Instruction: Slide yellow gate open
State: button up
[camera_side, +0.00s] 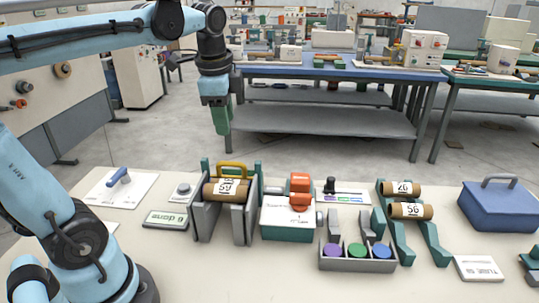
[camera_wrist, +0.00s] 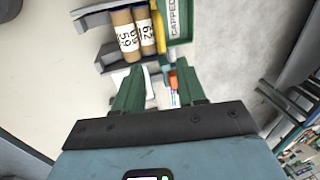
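The yellow gate (camera_side: 232,166) shows as a yellow arched bar on top of a grey and green rack (camera_side: 201,222), just behind a brown labelled tube (camera_side: 212,189). In the wrist view a yellow strip (camera_wrist: 159,32) lies beside two brown tubes (camera_wrist: 124,38), next to a green panel marked "CAPPED". My gripper (camera_side: 222,130) points down above and behind the rack, clear of the gate. In the wrist view my gripper's two green fingers (camera_wrist: 160,92) are apart with nothing held between them.
Right of the rack stand an orange-topped machine (camera_side: 289,224), a bin with coloured discs (camera_side: 357,260), a sloped green rack with two tubes (camera_side: 410,210) and a blue box (camera_side: 500,207). A "done" plate (camera_side: 166,220) and a blue lever (camera_side: 118,177) lie left.

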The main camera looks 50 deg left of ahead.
aim_at(230, 164)
jog(key=x, duration=1.1)
jog(key=shift+a+f, duration=0.3)
jog(key=shift+f, duration=0.05)
jog(key=shift+c, duration=0.3)
grip_shut()
